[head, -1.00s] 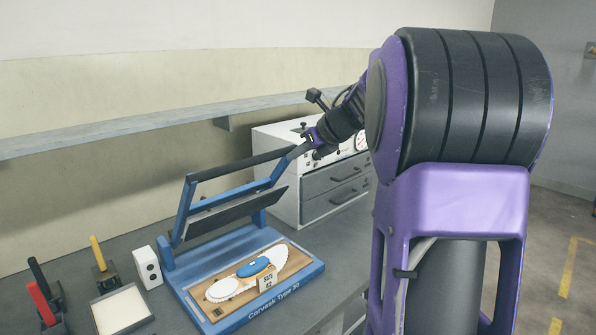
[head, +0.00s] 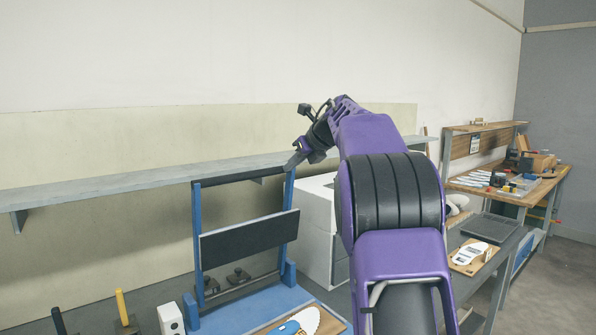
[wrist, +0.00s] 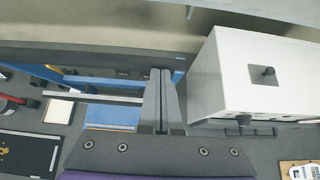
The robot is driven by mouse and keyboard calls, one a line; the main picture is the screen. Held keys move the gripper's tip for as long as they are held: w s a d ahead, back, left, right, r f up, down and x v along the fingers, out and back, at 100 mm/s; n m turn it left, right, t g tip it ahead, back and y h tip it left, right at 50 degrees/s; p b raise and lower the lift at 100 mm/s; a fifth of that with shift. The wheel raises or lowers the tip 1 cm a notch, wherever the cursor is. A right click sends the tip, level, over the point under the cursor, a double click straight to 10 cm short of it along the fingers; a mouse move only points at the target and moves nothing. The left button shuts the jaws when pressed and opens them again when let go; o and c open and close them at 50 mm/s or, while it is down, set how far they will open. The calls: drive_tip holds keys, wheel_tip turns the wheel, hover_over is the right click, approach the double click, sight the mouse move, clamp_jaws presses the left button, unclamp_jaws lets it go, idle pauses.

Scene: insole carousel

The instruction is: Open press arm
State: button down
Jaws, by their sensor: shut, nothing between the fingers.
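The press (head: 200,240) has a blue frame and base. Its press arm stands raised, close to upright, with a black bar (head: 238,176) across the top and a dark plate (head: 248,238) hanging between the blue side bars. My gripper (head: 292,163) is at the right end of the top bar. In the wrist view my gripper (wrist: 161,80) has its fingers together with nothing between them, and the tips overlap the black bar (wrist: 95,56). I cannot tell whether they touch it. On the base, part of a white insole (head: 312,320) with a blue piece shows, cut off below.
A white cabinet (head: 318,215) stands just right of the press. A grey shelf (head: 110,187) runs along the wall behind. A yellow-handled tool (head: 122,308) and a white box (head: 170,318) stand at left. A workbench (head: 500,190) is far right.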

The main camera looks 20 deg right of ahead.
drive_tip(key=shift+w+a+r, duration=0.1)
drive_tip(key=shift+w, duration=0.1)
idle(0.3)
drive_tip(key=shift+r, duration=0.1)
